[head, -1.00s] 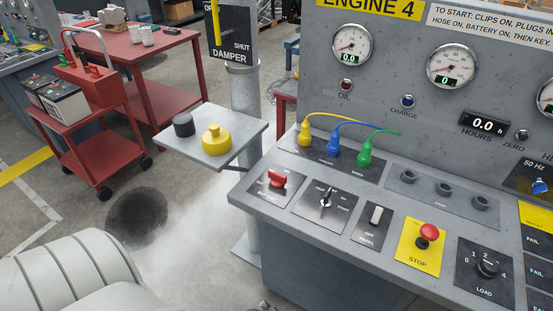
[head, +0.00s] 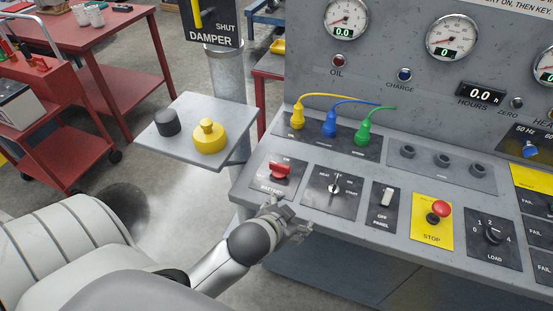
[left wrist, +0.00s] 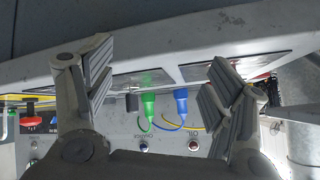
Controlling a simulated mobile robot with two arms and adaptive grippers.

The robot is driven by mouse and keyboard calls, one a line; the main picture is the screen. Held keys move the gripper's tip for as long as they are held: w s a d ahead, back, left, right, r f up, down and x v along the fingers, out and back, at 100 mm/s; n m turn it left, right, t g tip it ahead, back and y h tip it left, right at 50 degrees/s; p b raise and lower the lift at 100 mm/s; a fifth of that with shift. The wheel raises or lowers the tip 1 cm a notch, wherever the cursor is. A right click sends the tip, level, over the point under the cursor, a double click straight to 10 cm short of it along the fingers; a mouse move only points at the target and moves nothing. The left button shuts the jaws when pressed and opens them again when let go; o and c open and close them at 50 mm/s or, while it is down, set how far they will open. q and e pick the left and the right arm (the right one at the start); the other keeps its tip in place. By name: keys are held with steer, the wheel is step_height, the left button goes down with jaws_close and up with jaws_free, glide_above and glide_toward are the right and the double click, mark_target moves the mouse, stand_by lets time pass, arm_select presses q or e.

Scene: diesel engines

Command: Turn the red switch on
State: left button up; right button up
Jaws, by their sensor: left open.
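The red switch (head: 279,170) is a rotary handle on a black plate marked BATTERY, at the left end of the sloping console. Its handle lies roughly crosswise; the small position marks are too blurred to read. My left gripper (head: 287,217) is in front of the console's near edge, just below the switch plate. It is apart from the switch. In the left wrist view the left gripper (left wrist: 160,78) has its two fingers spread wide with nothing between them. The switch is not clear there; a finger covers part of the panel. My right gripper is not in view.
Right of the switch are a key switch (head: 335,188), a white panel rocker (head: 387,197) and a red stop button (head: 440,210). Yellow, blue and green plugs (head: 329,124) stand behind it. A small shelf (head: 184,148) with two knobs is at left.

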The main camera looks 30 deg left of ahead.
arm_select(q)
steer(key=w+d+r+m+t+h, duration=0.3)
steer(key=w+d+r+m+t, duration=0.15)
steer(key=w+r, duration=0.4)
steer(key=w+d+r+m+t+h, duration=0.35)
steer(key=w+r+t, duration=0.2)
steer(key=r, duration=0.65)
steer(key=s+d+r+m+g+h, duration=0.2)
steer(key=d+m+g+h, duration=0.35)
steer(key=m, duration=0.35)
steer(key=s+d+r+m+g+h, duration=0.25)
steer(key=d+m+g+h, duration=0.35)
steer(key=m, duration=0.4)
steer(key=m+g+y, duration=0.3)
steer(key=g+y, duration=0.5)
steer(key=y, duration=0.9)
glide_above(280, 164)
step_height(280, 164, down, 13)
step_height(280, 164, down, 9)
steer(key=p, duration=0.3)
steer(key=shift+s, duration=0.1)
steer(key=shift+f+m, duration=0.3)
steer(key=shift+f, duration=0.05)
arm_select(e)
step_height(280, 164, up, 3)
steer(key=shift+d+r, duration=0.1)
